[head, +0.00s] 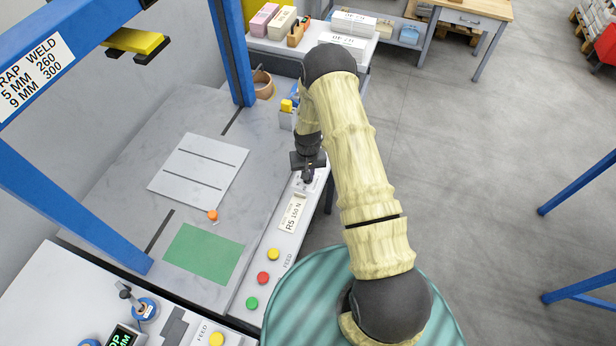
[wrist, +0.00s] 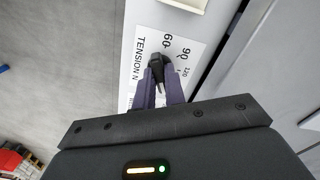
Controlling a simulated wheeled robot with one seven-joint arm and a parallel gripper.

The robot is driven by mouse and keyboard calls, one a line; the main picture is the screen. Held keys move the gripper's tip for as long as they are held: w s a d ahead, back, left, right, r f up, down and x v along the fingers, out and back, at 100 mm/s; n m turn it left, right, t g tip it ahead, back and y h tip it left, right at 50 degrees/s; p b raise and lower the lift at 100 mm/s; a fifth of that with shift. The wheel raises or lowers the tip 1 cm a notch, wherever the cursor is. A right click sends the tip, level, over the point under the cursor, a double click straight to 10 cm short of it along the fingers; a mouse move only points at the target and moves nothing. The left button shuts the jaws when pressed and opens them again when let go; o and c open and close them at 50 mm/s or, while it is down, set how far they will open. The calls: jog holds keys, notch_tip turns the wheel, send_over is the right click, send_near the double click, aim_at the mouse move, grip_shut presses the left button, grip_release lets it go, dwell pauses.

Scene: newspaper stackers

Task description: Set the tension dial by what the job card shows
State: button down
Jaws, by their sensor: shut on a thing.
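My gripper (head: 308,180) is at the far end of the white control strip (head: 262,296). In the wrist view my gripper (wrist: 159,88) has its purple fingers shut on the black knob of the tension dial (wrist: 155,62). The dial's white plate (wrist: 142,42) reads TENSION N, with 60, 90 and 120 visible. The fingers hide the rest of the scale, and I cannot tell where the knob points. A small card (head: 293,213) on the strip, nearer than the dial, reads R5 150 N.
Yellow, red and green FEED buttons (head: 263,278) sit on the strip nearer me. A blue frame (head: 233,50) stands over the grey table, with a sign (head: 32,75) reading 5 MM 260, 9 MM 300.

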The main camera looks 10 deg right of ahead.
jog(key=shift+n+b, duration=0.9)
jog(key=shift+n, duration=0.7)
jog(key=c, duration=1.5)
grip_release()
jog(key=shift+o, duration=0.2)
jog(key=shift+r, duration=0.1)
notch_tip(320, 180, up, 17)
jog(key=b, duration=0.3)
jog(key=shift+r+b, duration=0.15)
jog(key=shift+b, duration=0.15)
